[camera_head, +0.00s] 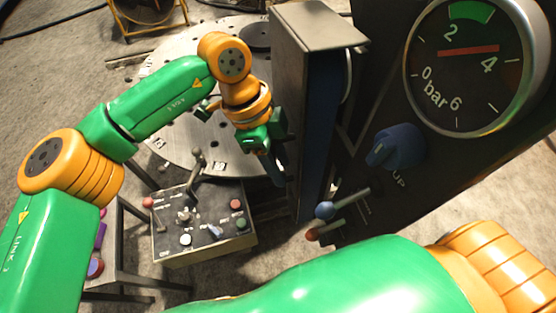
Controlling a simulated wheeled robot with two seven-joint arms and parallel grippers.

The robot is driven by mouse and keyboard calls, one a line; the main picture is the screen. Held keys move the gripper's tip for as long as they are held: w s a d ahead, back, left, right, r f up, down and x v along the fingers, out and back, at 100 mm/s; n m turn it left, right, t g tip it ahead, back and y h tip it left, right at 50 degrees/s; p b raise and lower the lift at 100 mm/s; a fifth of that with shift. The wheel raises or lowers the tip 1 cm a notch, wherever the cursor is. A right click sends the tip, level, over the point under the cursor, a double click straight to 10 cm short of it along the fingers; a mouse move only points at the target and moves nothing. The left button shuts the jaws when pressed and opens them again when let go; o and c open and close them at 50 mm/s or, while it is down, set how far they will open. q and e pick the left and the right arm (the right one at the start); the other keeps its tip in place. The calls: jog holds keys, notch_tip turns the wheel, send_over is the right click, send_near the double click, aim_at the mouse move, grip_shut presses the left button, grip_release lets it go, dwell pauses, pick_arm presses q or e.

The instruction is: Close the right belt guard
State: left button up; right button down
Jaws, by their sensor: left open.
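I cannot pick out the right belt guard for certain. A tall grey upright panel with a bent flat top (318,28) stands right of my left wrist, with a dark blue face on its right side. My left gripper (276,172) points down beside this panel's left edge. It is open, with nothing visible in it, and its fingers are small and partly hidden by the wrist. I cannot tell whether it touches the panel. My right arm crosses the bottom of the picture, and its gripper is out of view.
A control box (205,225) with a joystick and several buttons stands below my left forearm. A round perforated table (180,75) lies behind.

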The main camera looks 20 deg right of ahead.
aim_at(294, 119)
pick_arm(q)
jog(key=shift+w+r, duration=0.2)
jog(key=shift+r, duration=0.1)
jog(key=b+v, duration=0.2)
jog(key=v, duration=0.4)
jog(key=shift+a+r, duration=0.2)
